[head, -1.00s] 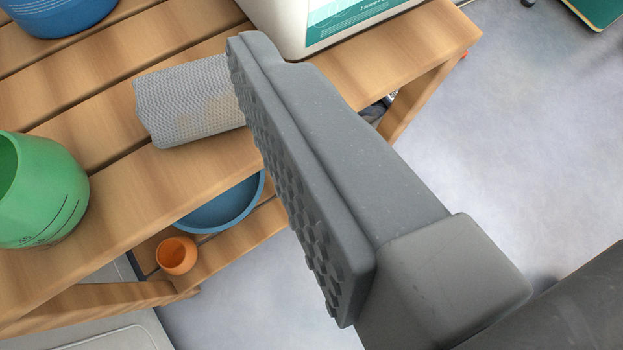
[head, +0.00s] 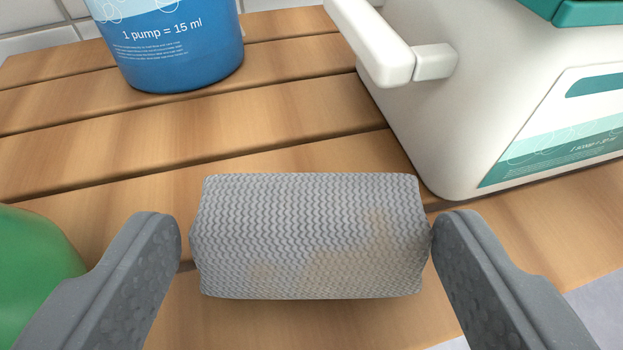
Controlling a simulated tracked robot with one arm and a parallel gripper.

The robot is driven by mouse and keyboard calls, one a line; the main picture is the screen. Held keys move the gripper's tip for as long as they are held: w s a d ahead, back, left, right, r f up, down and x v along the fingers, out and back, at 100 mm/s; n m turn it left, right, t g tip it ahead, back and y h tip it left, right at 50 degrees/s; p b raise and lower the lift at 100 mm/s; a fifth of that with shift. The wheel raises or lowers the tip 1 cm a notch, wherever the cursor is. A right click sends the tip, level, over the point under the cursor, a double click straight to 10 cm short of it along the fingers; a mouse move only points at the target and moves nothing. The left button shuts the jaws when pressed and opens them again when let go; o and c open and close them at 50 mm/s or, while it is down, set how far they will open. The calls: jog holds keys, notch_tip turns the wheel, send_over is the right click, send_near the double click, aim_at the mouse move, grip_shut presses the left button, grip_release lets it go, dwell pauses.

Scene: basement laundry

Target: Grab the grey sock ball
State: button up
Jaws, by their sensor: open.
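The grey sock ball (head: 310,225) lies on the slatted wooden bench in the middle of the head view. It is a rolled, block-like bundle with a wavy knit texture and faint brownish patches, its long side running left to right. My gripper (head: 308,228) is open, with one finger at each end of the sock ball. A narrow gap shows at the left finger. The right fingertip looks very close to the right end; I cannot tell if it touches.
A green container (head: 35,275) stands close to my left finger. A blue pump bottle (head: 175,45) stands behind, near the tiled wall. A large white box with a handle (head: 415,120) stands close behind right. Wooden slats (head: 290,120) are bare between them.

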aim_at(310, 261)
jog(key=b+x, duration=0.2)
jog(key=x, duration=0.3)
jog(key=shift+f, duration=0.2)
jog(key=c, duration=0.6)
jog(key=shift+c, duration=0.2)
jog(key=shift+s+r, duration=0.1)
